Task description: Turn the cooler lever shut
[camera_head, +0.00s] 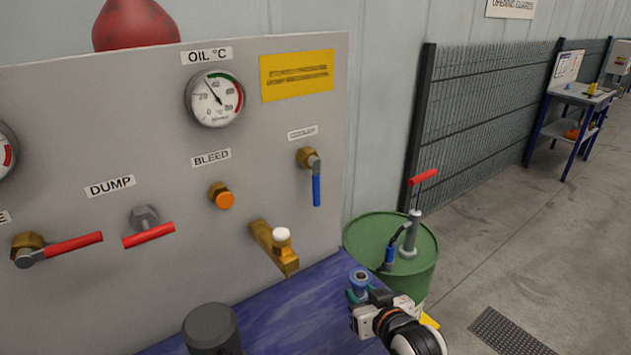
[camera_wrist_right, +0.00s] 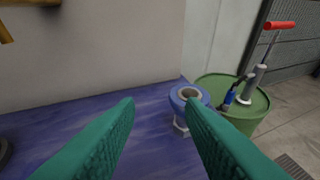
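The cooler lever (camera_head: 316,190) is a blue handle on a brass valve (camera_head: 308,158), under a small white label on the grey panel (camera_head: 250,180). The handle hangs straight down. My right gripper (camera_head: 362,294) is below and to the right of the lever in the head view, apart from it. In the right wrist view, its teal fingers (camera_wrist_right: 160,104) are spread with nothing between them. The lever does not show in the wrist view. My left gripper is not in view.
A blue fitting with a round hole (camera_wrist_right: 188,95) stands by the right fingertip, over the blue bench top (camera_head: 290,315). A brass tap (camera_head: 272,247) juts from the panel. A green drum (camera_head: 415,268) with a red-handled pump stands right. A dark cylinder (camera_head: 212,328) stands front left.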

